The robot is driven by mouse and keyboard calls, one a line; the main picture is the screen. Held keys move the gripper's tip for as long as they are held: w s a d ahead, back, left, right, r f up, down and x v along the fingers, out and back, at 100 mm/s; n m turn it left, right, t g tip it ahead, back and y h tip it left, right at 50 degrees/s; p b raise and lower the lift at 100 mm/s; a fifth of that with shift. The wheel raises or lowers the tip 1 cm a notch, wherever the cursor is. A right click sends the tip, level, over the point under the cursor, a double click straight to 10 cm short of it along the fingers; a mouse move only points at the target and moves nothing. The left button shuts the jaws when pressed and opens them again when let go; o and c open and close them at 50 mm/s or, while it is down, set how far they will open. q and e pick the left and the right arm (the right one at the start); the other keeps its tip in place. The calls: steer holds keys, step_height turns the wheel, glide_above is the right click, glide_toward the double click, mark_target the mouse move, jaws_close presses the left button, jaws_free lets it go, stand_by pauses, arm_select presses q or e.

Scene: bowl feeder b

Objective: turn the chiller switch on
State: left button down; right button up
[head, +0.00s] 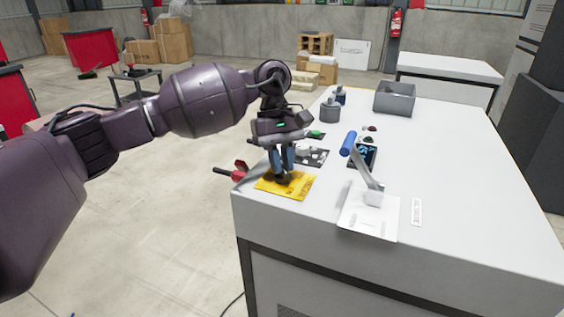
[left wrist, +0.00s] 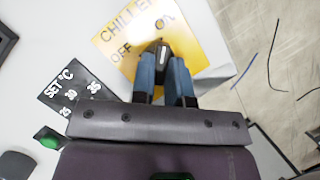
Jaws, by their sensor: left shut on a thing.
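The yellow chiller plate (head: 300,190) lies at the near left corner of the white bench. In the left wrist view the plate (left wrist: 204,42) carries the words CHILLER, OFF and ON. A black switch knob (left wrist: 162,52) with a pale stripe stands on it. The stripe runs up the picture, roughly between the two words; I cannot tell the exact setting. My left gripper (head: 284,174) points down over the plate, its blue fingers (left wrist: 166,72) shut on the knob. The fingers hide the lower part of the knob. My right gripper is in neither view.
A blue-handled lever (head: 350,143) on a white plate (head: 368,225) stands to the right. A red handle (head: 240,171) juts from the bench's left edge. The SET °C plate (left wrist: 75,90) and green button (left wrist: 47,138) are nearby. A grey bin (head: 395,98) stands farther back.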

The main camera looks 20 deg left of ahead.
arm_select(q)
steer(key=shift+f, duration=0.1)
steer(key=c, duration=1.1)
jaws_free()
steer(key=v, duration=1)
steer(key=shift+a+r, duration=0.1)
steer(key=shift+r, duration=0.3)
